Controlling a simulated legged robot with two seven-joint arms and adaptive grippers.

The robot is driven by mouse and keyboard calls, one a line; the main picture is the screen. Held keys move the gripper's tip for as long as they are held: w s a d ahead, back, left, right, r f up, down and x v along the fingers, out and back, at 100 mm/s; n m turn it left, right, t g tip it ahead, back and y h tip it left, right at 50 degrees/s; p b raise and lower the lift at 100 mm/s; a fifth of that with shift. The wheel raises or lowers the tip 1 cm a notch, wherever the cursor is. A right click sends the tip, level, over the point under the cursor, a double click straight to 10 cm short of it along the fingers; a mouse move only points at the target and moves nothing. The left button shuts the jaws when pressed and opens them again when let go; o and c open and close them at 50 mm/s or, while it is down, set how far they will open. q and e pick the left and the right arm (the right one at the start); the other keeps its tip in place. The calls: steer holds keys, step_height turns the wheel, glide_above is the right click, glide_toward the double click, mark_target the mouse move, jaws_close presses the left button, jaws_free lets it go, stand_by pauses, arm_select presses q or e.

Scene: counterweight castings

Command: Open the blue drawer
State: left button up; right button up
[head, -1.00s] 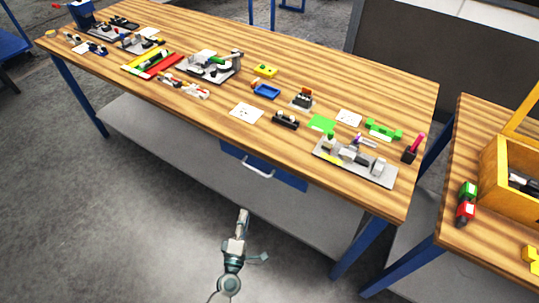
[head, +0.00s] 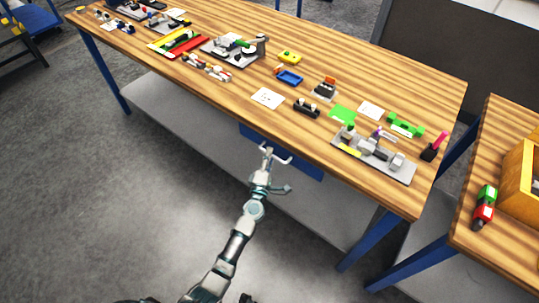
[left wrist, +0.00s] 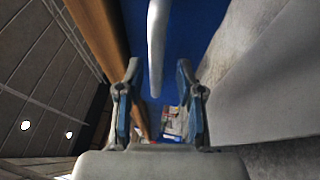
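The blue drawer (head: 312,171) is under the front edge of the wooden workbench, and its front looks flush. My left gripper (head: 267,158) is in front of the drawer, with its fingertips close to the pale bar handle (head: 282,158) and partly covering it. In the left wrist view, the gripper (left wrist: 158,75) is open with its two fingers apart. The handle (left wrist: 157,45) runs lengthwise ahead of the fingers, in line with the gap between them, against the blue drawer front (left wrist: 192,30). Contact cannot be told. My right gripper is not in view.
The workbench top (head: 225,95) holds several small parts, fixtures and cards. A grey lower shelf (head: 190,120) runs beneath, between blue legs. A second wooden table (head: 490,150) with a wooden box (head: 522,185) stands at right. The floor in front is clear.

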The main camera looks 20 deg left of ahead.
arm_select(q)
steer(key=shift+w+d, duration=0.25)
steer(key=shift+d, duration=0.05)
steer(key=shift+d+r, duration=0.3)
steer(key=shift+d, duration=0.1)
steer(key=shift+a+f, duration=0.1)
steer(key=shift+a, duration=0.3)
steer(key=c, duration=0.6)
steer(key=shift+a, duration=0.2)
jaws_close()
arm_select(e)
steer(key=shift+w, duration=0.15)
arm_select(q)
steer(key=shift+d+f, duration=0.1)
steer(key=shift+d, duration=0.05)
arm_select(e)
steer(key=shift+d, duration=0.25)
